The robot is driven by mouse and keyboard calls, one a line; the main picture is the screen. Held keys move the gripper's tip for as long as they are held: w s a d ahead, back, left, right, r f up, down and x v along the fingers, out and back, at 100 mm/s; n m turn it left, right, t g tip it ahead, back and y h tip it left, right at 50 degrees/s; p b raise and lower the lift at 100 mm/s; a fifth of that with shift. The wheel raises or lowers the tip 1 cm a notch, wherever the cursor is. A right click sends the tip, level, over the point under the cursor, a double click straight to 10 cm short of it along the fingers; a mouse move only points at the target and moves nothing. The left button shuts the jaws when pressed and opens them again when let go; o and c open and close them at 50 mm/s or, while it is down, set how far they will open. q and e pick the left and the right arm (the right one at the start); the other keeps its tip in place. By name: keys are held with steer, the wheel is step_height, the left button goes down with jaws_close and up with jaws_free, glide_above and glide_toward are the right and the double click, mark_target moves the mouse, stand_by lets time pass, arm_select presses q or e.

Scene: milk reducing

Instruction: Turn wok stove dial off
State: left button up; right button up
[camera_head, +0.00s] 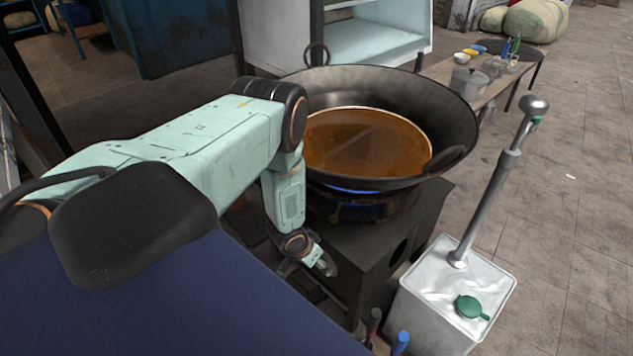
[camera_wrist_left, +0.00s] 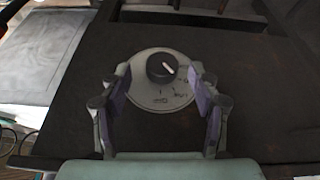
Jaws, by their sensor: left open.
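The stove dial (camera_wrist_left: 161,66) is a black knob with a white pointer line on a round, pale, marked plate (camera_wrist_left: 150,98). The pointer is tilted toward the upper left or lower right; the small markings are too blurred to read. My left gripper (camera_wrist_left: 160,85) is open, with one finger on each side of the dial and a gap to the knob. In the head view my left arm reaches down at the stove's front, and the dial is hidden there. The dark stove (camera_head: 375,245) carries a wok (camera_head: 455,110) of brown liquid, with a blue flame (camera_head: 350,190) under it. My right gripper is not seen.
A metal canister (camera_head: 425,300) with a pump handle and green cap stands right of the stove. A low table (camera_head: 490,90) with small items is behind it. Open paved floor lies at the right.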

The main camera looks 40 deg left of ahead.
arm_select(q)
steer(key=shift+b+x, duration=0.45)
steer(key=shift+x, duration=0.65)
steer(key=shift+s, duration=0.1)
steer(key=shift+a+f, duration=0.1)
